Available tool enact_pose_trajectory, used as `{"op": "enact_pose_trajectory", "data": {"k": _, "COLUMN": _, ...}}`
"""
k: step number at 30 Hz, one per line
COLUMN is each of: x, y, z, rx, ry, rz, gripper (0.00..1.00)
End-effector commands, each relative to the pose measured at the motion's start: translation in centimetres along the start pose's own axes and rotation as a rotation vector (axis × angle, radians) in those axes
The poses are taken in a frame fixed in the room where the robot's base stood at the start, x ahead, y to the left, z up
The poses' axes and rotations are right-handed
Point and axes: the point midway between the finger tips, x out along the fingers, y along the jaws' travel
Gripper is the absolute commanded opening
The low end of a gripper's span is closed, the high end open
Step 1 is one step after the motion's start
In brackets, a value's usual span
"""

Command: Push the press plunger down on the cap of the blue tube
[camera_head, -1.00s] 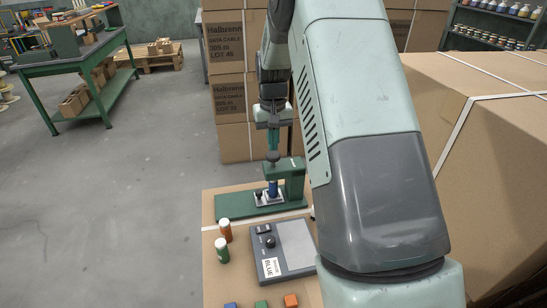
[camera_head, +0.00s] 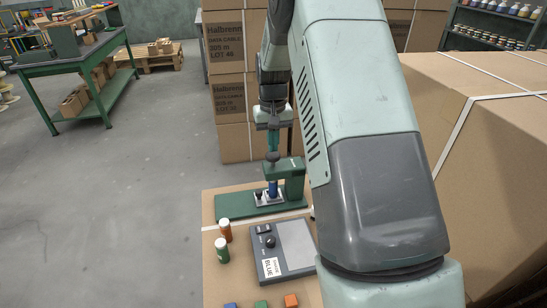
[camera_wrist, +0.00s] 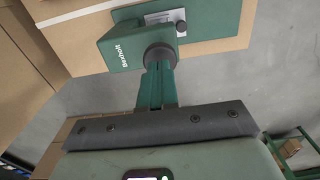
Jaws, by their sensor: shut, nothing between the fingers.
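The green press (camera_head: 291,182) stands on a green base plate (camera_head: 235,206) on the cardboard surface. Its dark round plunger knob (camera_head: 272,157) is on top of the press head. The blue tube (camera_head: 273,188) stands upright under the head in a metal holder; its cap is too small to make out. My gripper (camera_head: 272,150) is shut and empty, pointing down with its fingertips at the knob. In the wrist view my gripper (camera_wrist: 159,75) meets the knob (camera_wrist: 159,57), apparently touching it. The fingers hide part of the knob.
A grey box labelled BLUE (camera_head: 296,243) lies in front. Stacked cartons (camera_head: 233,142) rise behind.

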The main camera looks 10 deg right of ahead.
Motion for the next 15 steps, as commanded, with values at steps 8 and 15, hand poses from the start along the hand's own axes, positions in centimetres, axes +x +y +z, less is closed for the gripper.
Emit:
{"op": "enact_pose_trajectory", "data": {"k": 8, "x": 0.62, "y": 0.0, "z": 0.02, "rx": 0.0, "ry": -0.001, "rz": 0.0, "gripper": 0.0}}
{"op": "enact_pose_trajectory", "data": {"k": 15, "x": 1.09, "y": 0.0, "z": 0.0, "rx": 0.0, "ry": 0.0, "rz": 0.0, "gripper": 0.0}}
